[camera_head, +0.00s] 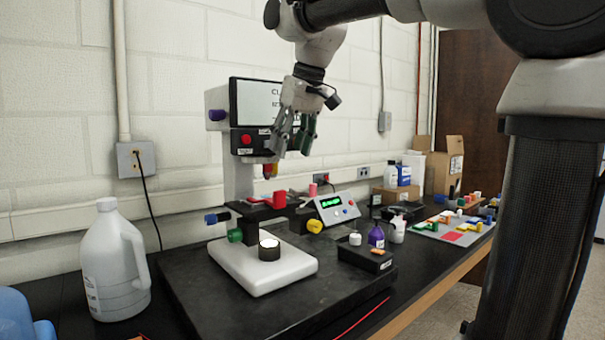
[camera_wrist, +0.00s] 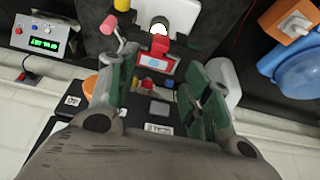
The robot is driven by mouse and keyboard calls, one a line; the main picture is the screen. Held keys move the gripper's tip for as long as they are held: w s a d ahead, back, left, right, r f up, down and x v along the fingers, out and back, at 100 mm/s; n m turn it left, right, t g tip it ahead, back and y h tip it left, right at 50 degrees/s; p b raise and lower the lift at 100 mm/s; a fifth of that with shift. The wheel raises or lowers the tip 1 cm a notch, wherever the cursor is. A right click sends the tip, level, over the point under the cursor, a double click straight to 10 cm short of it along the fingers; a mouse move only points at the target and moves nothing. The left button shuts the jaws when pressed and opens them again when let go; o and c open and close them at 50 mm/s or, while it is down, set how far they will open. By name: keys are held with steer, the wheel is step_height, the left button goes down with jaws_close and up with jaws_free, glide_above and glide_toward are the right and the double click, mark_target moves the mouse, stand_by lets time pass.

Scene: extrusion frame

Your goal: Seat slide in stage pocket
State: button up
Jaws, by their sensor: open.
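The microscope (camera_head: 238,160) stands on a dark slab, with a black stage (camera_head: 256,213) above its white base. A red block (camera_head: 279,199) sits on the stage; in the wrist view a red tab and frame (camera_wrist: 163,44) surround a grey-blue window, apparently the slide. I cannot tell whether it lies fully in the stage pocket, whose edges are not clear. My gripper (camera_head: 292,150) is open and empty, well above the stage in front of the screen. In the wrist view the slide lies beyond and between the open green-padded fingers (camera_wrist: 157,68).
A control box (camera_head: 336,209) with a green display stands right of the stage. A pink knob (camera_head: 312,189) rises close by. Coloured knobs flank the stage. A white jug (camera_head: 112,262) stands at left; bottles and a tray of coloured parts (camera_head: 452,228) are at right.

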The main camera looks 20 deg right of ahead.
steer(key=s+d+f+m, duration=0.1)
steer(key=s+d+f, duration=0.3)
steer(key=s+f, duration=0.3)
steer(key=s+d+f+m+h, duration=0.1)
steer(key=s+d+f, duration=0.4)
steer(key=s+f, duration=0.2)
steer(key=s+d+f+m, duration=0.1)
steer(key=s+d+f, duration=0.3)
steer(key=s+f, duration=0.3)
steer(key=shift+s+d+f+m, duration=0.3)
steer(key=shift+s+f, duration=0.1)
steer(key=shift+s, duration=0.2)
